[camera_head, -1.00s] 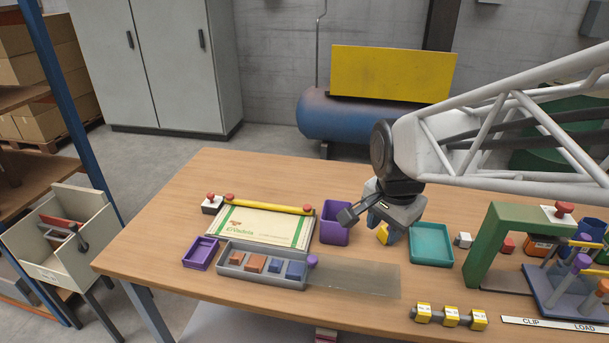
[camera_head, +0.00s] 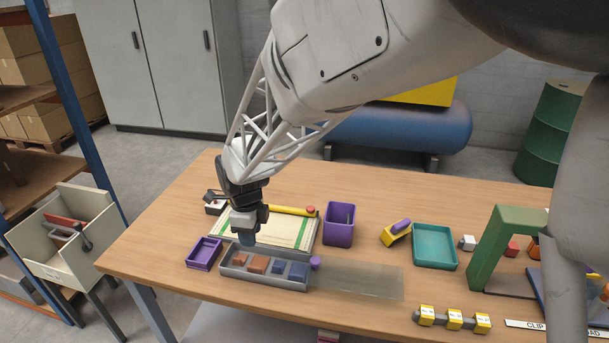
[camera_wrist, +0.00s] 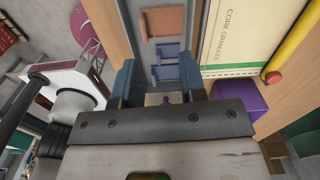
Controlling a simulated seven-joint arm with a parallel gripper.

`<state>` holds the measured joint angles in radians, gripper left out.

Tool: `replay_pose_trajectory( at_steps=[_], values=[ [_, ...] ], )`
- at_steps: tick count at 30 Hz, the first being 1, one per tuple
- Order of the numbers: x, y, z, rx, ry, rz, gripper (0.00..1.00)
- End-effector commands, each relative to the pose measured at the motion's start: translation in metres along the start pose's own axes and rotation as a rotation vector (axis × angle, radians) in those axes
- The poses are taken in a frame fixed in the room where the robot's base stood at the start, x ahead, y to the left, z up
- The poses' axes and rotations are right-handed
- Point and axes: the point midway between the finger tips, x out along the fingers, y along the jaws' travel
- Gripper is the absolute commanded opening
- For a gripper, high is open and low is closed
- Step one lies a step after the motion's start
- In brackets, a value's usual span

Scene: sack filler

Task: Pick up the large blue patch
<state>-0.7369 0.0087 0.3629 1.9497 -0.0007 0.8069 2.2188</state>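The large blue patch (camera_head: 297,270) lies at the right end of a grey tray (camera_head: 265,281) on the table. It also shows in the wrist view (camera_wrist: 166,74), between the fingers in the picture and beyond them. A smaller blue patch (camera_head: 279,267) lies beside it on the left. Two orange-brown patches (camera_head: 257,264) lie further left in the same tray. My gripper (camera_head: 247,239) is above the tray's back edge, up and left of the blue patches in the head view. In the wrist view its two blue-grey fingers (camera_wrist: 158,82) are apart, with nothing between them.
A sack (camera_head: 280,231) with a yellow bar lies behind the tray. A small purple tray (camera_head: 203,253) is left, and a purple bin (camera_head: 339,225) stands behind right. A purple knob (camera_head: 315,262) sits at the tray's right end, beside a translucent sheet (camera_head: 360,283).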

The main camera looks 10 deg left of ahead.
Motion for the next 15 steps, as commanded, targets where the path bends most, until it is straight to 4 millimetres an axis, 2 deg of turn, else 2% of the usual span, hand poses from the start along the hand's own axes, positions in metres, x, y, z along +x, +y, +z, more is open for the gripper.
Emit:
replay_pose_trajectory(
  at_steps=[3, 6, 15],
  values=[
    [0.014, 0.003, 0.022, 0.05, 0.006, 0.008, 0.38],
    [0.019, 0.004, 0.032, 0.079, 0.007, 0.01, 0.38],
    [0.021, 0.004, 0.035, 0.09, 0.008, 0.01, 0.38]
  ],
)
